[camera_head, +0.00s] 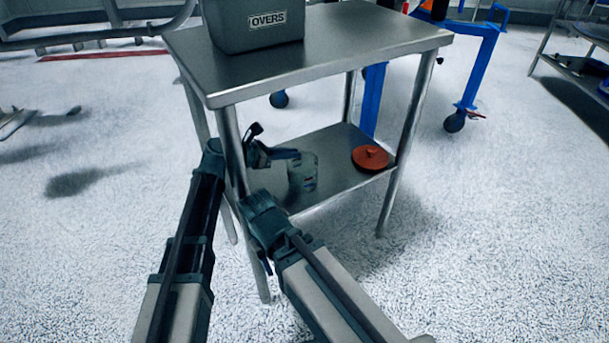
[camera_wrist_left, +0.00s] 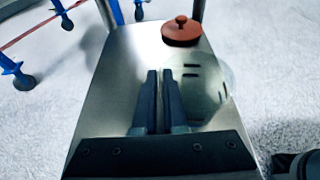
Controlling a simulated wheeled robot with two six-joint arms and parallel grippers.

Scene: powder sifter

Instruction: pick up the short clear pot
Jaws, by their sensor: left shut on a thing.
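The short clear pot (camera_head: 303,174) stands over the lower steel shelf, near its left end; I cannot tell whether it touches the shelf. It is see-through, with dark marks on its side. My left gripper (camera_head: 287,154) reaches in past the table leg at the pot's upper left. In the left wrist view its two fingers (camera_wrist_left: 160,98) are nearly together, shut on the near wall of the pot (camera_wrist_left: 208,88), most of which shows to their right.
A red lid with a knob (camera_head: 370,157) lies on the lower shelf (camera_head: 335,180), right of the pot. The steel table top (camera_head: 340,55) overhangs, bearing a grey OVERS bin (camera_head: 255,22). Table legs stand close to my arms. A blue wheeled frame (camera_head: 480,65) stands behind.

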